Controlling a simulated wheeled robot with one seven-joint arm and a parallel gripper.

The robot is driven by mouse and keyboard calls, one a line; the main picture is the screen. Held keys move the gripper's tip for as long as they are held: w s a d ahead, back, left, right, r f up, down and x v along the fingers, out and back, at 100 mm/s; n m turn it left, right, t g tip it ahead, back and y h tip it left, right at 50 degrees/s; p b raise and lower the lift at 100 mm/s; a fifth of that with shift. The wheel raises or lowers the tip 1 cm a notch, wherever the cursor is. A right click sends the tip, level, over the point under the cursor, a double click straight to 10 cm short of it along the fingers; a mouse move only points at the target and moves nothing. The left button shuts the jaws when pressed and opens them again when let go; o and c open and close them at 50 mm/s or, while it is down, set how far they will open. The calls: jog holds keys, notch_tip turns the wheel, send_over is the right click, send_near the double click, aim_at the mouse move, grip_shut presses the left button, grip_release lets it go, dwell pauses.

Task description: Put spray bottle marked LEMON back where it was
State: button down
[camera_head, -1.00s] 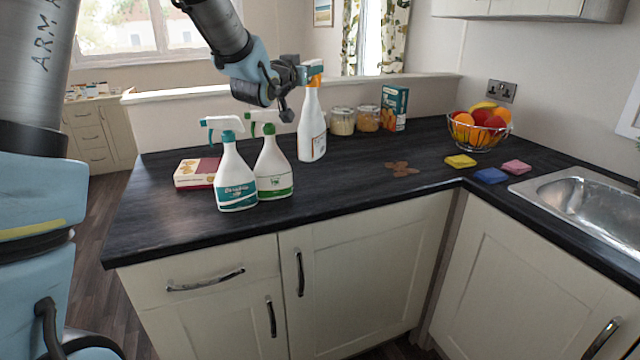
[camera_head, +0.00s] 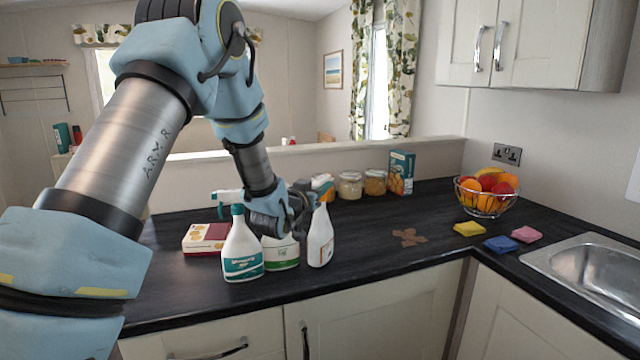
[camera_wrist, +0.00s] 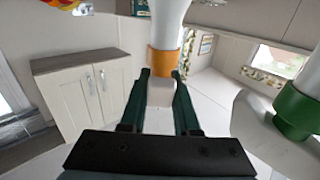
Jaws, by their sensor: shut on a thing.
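My gripper (camera_head: 305,205) is shut on the neck of a white spray bottle (camera_head: 320,238) with an orange collar. In the wrist view the green fingers (camera_wrist: 163,105) close around the neck by the orange collar (camera_wrist: 165,62). The bottle looks upright at the right end of the bottle group, its base at or close to the counter; I cannot tell if it touches. Its head is hidden by my gripper. A teal-labelled spray bottle (camera_head: 242,250) and a green-labelled one (camera_head: 281,253) stand to its left. I cannot read LEMON on any label.
A red and cream box (camera_head: 203,240) lies behind the bottles at left. Jars (camera_head: 350,187) and a teal box (camera_head: 400,172) stand at the back. Brown coasters (camera_head: 408,237), sponges (camera_head: 501,244), a fruit bowl (camera_head: 484,203) and the sink (camera_head: 590,270) are to the right.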

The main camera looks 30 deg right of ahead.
jog(key=shift+f+b, duration=0.1)
jog(key=shift+b, duration=0.2)
jog(key=c, duration=0.6)
grip_release()
jog(key=shift+c, duration=0.2)
jog(key=shift+p, duration=0.3)
jog(key=shift+s+a+b, duration=0.2)
jog(key=shift+a+b, duration=0.05)
jog(key=shift+b, duration=0.05)
jog(key=b+v, duration=0.4)
jog(key=v, duration=0.7)
jog(key=shift+s+a, duration=0.15)
jog(key=shift+s, duration=0.05)
